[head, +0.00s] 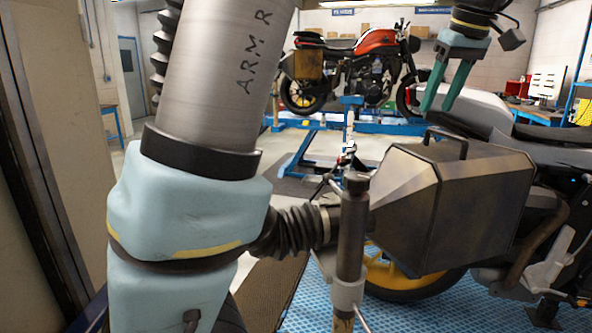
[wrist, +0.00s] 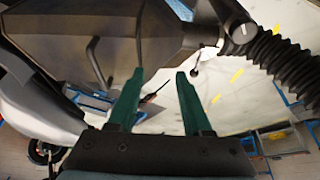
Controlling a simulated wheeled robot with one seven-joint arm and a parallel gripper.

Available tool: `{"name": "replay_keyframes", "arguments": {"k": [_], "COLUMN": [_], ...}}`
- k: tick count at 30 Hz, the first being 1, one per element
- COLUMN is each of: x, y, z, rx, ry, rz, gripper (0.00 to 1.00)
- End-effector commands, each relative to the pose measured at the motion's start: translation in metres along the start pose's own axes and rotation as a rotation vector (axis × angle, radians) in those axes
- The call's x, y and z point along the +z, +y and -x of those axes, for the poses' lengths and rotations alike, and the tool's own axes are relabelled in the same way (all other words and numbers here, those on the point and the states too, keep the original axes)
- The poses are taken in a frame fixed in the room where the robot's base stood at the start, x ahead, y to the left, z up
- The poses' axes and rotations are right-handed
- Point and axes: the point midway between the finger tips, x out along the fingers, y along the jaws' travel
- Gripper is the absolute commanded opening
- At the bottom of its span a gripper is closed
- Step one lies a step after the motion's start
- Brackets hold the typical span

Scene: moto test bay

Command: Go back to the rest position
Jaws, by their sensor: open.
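My gripper (head: 438,108) is at the upper right of the head view, pointing down with its two green fingers apart. Nothing is between the fingers. It appears above a dark metal side case (head: 480,205) with a handle (head: 447,140) on top, and looks apart from it. In the wrist view the spread fingers (wrist: 160,72) show with a dark case-like body (wrist: 95,35) beyond them at the upper left. The rest position itself is not marked in either view.
A grey motorcycle (head: 475,110) stands at the right behind the case, over blue perforated flooring (head: 400,312). An orange motorcycle (head: 375,42) stands on a blue lift (head: 390,117) at the back. A workbench (head: 535,113) is at the far right. My large arm links fill the left foreground.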

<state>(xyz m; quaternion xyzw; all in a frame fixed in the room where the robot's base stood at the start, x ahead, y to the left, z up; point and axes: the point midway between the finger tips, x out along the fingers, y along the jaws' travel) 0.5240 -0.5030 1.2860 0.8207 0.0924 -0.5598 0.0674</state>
Motion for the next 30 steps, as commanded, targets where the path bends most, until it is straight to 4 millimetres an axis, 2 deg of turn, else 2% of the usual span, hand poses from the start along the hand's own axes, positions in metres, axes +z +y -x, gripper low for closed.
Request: {"name": "replay_keyframes", "arguments": {"k": [8, 14, 17, 22, 24, 27, 30], "x": [-0.013, -0.022, -0.022, -0.007, 0.007, 0.032, 0.056], "y": [-0.032, -0.077, -0.110, -0.195, -0.232, -0.278, -0.313], "z": [-0.044, -0.094, -0.126, -0.189, -0.212, -0.236, -0.251], "rx": [-0.010, -0.013, -0.007, 0.021, 0.036, 0.056, 0.069], "ry": [-0.044, -0.097, -0.131, -0.195, -0.214, -0.230, -0.235], "rz": [-0.059, -0.122, -0.158, -0.224, -0.247, -0.273, -0.292], "gripper": [0.50, 0.50, 0.50, 0.50, 0.50, 0.50, 0.50]}}
